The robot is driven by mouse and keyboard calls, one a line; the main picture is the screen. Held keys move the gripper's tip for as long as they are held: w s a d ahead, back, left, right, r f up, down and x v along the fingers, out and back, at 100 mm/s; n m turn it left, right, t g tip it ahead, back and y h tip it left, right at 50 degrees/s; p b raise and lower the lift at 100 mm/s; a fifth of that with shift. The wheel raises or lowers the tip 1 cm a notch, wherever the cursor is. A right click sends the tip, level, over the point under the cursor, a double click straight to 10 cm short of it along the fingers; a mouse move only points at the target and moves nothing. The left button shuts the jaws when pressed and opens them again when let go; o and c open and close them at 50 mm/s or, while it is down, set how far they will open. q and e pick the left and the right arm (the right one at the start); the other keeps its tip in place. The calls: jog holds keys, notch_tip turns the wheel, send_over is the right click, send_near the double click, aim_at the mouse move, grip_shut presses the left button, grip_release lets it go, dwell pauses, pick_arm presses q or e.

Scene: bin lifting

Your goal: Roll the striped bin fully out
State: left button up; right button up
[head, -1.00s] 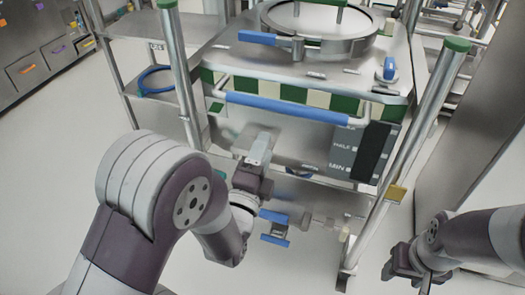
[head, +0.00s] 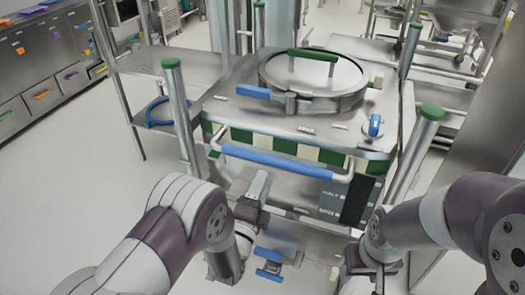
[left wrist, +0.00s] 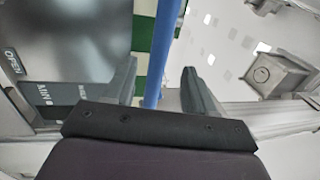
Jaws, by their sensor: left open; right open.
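The striped bin (head: 285,146) is a metal box with a green and cream striped band and a round lid on top, standing between metal posts. Its blue bar handle (head: 270,161) runs across the front; the bar also shows in the left wrist view (left wrist: 165,45). My left gripper (head: 257,182) is open just below and in front of the bar. In the left wrist view (left wrist: 160,75) the bar appears between its spread fingers, not clamped. My right gripper (head: 366,270) is open and empty, low in front of the bin's right side, below the bar; its fingertips are partly hidden.
Metal posts with green caps (head: 173,63) (head: 432,112) flank the bin. A side shelf (head: 163,68) stands on the left with a blue hose ring (head: 155,112). Blue parts (head: 268,274) show low in front of the bin. The floor (head: 60,190) at left is clear.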

pick_arm(q)
jog(key=x, duration=1)
jog(key=shift+w+p, duration=0.25)
jog(key=shift+p, duration=0.05)
jog(key=shift+d+r, duration=0.1)
jog(key=shift+d, duration=0.05)
